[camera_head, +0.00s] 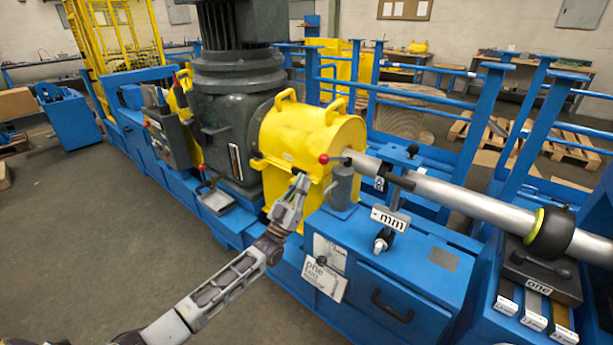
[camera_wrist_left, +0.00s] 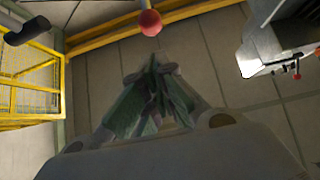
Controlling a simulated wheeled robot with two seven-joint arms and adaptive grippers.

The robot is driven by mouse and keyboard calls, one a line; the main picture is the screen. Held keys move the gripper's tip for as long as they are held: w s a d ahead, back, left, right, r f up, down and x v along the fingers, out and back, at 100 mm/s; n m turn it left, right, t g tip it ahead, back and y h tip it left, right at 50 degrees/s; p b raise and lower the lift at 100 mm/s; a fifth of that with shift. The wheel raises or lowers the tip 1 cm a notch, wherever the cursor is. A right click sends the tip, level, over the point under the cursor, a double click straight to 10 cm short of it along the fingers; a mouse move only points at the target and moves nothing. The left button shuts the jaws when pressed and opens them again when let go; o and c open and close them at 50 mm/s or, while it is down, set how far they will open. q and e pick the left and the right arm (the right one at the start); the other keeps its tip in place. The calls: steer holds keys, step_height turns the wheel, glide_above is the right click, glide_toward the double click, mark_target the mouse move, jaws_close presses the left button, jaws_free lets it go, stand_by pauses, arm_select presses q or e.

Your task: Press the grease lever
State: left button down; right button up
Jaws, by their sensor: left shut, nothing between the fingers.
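The grease lever ends in a red ball knob (camera_head: 323,159) and sits on top of a small grey cylinder (camera_head: 343,188) on the blue machine frame. The red ball (camera_wrist_left: 150,22) also shows at the top of the left wrist view, beyond the fingertips. My left gripper (camera_head: 302,182) is just left of and below the knob, in front of the yellow housing. Its fingers (camera_wrist_left: 155,72) are shut and empty, and a gap shows between them and the ball. My right gripper is in neither view.
The yellow housing (camera_head: 300,135) with handles stands behind the lever. A steel shaft (camera_head: 450,194) runs to the right, with a bracket marked "mm" (camera_head: 390,218) near the cylinder. The blue cabinet (camera_head: 400,280) lies below. Open floor (camera_head: 90,240) is at the left.

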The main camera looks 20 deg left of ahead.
arm_select(q)
steer(key=shift+v, duration=2.8)
steer(key=shift+r, duration=0.15)
